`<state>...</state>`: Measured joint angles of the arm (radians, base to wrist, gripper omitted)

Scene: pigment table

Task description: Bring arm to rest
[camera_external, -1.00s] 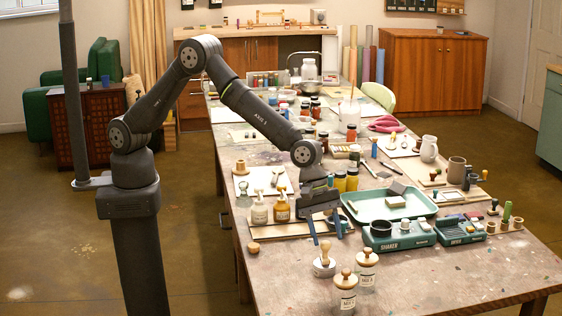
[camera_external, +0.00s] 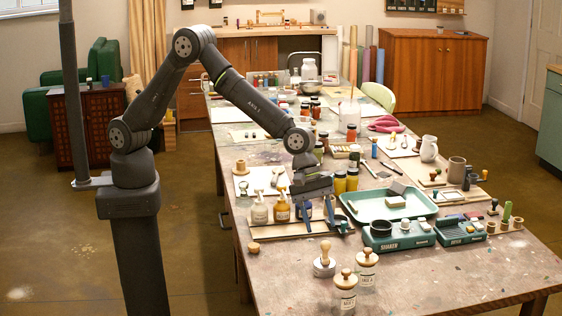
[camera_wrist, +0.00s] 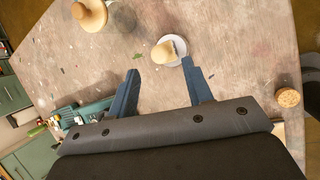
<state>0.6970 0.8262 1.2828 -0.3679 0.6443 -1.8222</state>
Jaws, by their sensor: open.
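A stamp with a round wooden knob (camera_external: 325,258) stands on the table nearer the camera. It also shows in the wrist view (camera_wrist: 165,51), just beyond the fingertips.
Two jars with wooden lids (camera_external: 346,290) stand at the near edge. A green tray (camera_external: 425,208) and green labelled units (camera_external: 398,236) lie to the right. A cork (camera_external: 253,247) sits near the left edge. Yellow-filled jars (camera_external: 352,180) stand behind the gripper.

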